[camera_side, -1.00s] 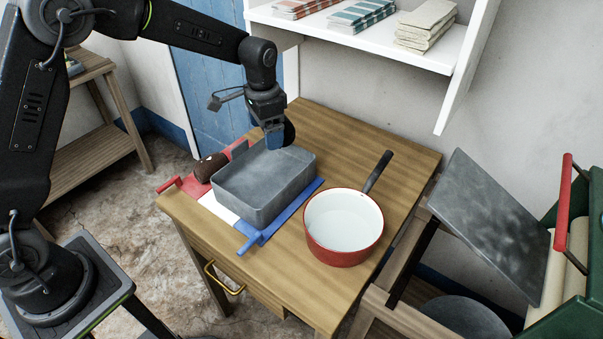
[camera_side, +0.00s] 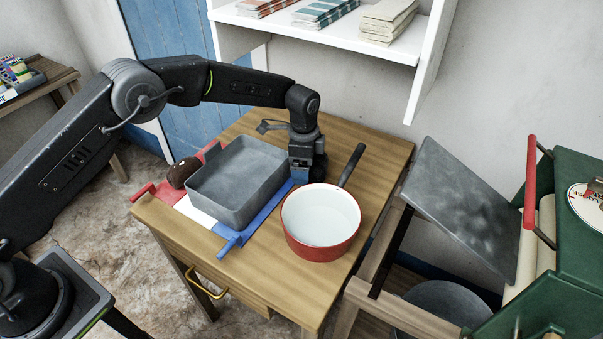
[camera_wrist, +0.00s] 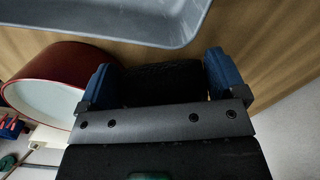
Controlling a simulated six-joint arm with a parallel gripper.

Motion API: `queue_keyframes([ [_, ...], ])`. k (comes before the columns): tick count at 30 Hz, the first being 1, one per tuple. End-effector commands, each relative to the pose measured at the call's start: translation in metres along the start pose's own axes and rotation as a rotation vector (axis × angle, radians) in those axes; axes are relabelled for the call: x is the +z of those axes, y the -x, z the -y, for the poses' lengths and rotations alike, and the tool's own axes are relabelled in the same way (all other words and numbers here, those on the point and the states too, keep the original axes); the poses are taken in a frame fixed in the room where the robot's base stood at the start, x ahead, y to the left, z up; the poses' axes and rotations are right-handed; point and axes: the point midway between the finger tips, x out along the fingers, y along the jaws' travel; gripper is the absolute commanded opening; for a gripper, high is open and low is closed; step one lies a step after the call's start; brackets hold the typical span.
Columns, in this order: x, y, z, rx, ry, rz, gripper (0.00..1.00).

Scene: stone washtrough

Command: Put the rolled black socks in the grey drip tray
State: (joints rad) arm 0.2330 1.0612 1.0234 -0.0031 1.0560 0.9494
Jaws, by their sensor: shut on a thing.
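My gripper (camera_side: 302,174) is low over the table to the right of the grey drip tray (camera_side: 225,205), behind the red pan. Its blue fingers are shut on the rolled black socks (camera_side: 319,167), which are partly hidden by the gripper in the side view. In the wrist view the socks (camera_wrist: 160,82) show as a dark bundle between the two fingers (camera_wrist: 160,76). I cannot tell whether they touch the table. The tray is an empty rectangular box; its edge shows at the top of the wrist view (camera_wrist: 150,30).
A red pan (camera_side: 320,250) with a dark handle stands right of the tray, close to my gripper. The tray stands on a red, white and blue striped piece (camera_side: 228,236). A dark brown object (camera_side: 183,172) lies left of the tray. A white shelf (camera_side: 330,38) hangs above.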

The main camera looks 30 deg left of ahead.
Motion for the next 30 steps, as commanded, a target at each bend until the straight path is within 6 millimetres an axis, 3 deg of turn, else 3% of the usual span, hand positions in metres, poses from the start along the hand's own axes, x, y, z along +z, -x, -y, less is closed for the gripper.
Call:
queue_keyframes([
  [10,0.000,-0.038,0.000,-0.001,0.002,-0.001,0.64],
  [21,0.000,-0.041,0.000,-0.001,0.002,-0.001,0.64],
  [22,0.000,-0.042,0.000,-0.001,0.002,0.000,0.91],
  [25,0.000,-0.041,0.000,-0.001,0.002,0.000,1.00],
  [30,0.000,-0.041,0.000,-0.001,0.002,0.000,1.00],
])
